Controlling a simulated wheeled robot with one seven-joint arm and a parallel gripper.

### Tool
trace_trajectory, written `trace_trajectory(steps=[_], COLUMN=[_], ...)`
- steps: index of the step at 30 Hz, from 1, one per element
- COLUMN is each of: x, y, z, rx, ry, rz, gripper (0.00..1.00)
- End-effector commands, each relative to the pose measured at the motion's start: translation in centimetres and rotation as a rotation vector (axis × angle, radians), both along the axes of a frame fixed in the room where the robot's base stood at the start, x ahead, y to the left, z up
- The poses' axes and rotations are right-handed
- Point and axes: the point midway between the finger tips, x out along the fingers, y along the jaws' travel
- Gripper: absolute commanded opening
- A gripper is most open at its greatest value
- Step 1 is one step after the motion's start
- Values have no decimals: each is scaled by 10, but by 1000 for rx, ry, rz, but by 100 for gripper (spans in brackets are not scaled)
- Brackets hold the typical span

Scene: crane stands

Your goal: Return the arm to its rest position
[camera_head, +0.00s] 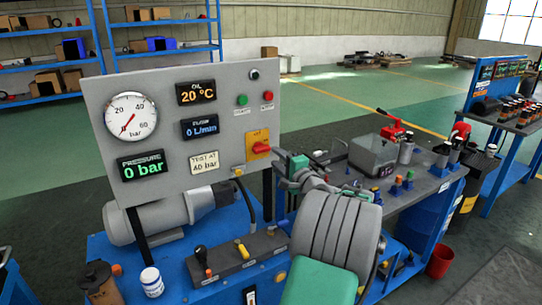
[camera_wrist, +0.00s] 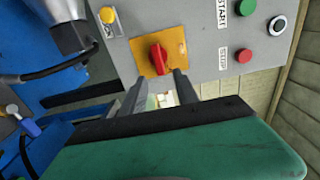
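My arm reaches up from the bottom of the head view, and my gripper (camera_head: 281,172) is in front of the grey panel's lower right edge. In the wrist view its two dark fingers (camera_wrist: 160,80) stand apart with nothing held between them. Just beyond the fingertips is a red rotary knob (camera_wrist: 158,58) on a yellow-orange plate; it also shows in the head view (camera_head: 260,148). The fingers appear short of the knob, but the exact gap is hard to tell.
The grey panel (camera_head: 215,88) carries a dial gauge (camera_head: 130,117), displays reading 0 bar, 20 °C and 0 L/min, and green and red buttons. Below are a motor (camera_head: 158,218) and levers (camera_head: 201,258). A blue workbench (camera_head: 425,183) with tools stands at right, beside a red bucket (camera_head: 439,262).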

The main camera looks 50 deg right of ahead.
Motion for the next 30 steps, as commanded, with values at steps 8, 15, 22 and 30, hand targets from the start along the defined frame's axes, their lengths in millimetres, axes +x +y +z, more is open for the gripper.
trace_trajectory(steps=[8,15,22,30], x=[-15,-15,-20,-121], y=[5,5,19,72], z=[-1,0,-68,-243], rx=[0,-4,-281,-289], ry=[1,2,342,964], rz=[0,0,113,391], gripper=[36,36,36,36])
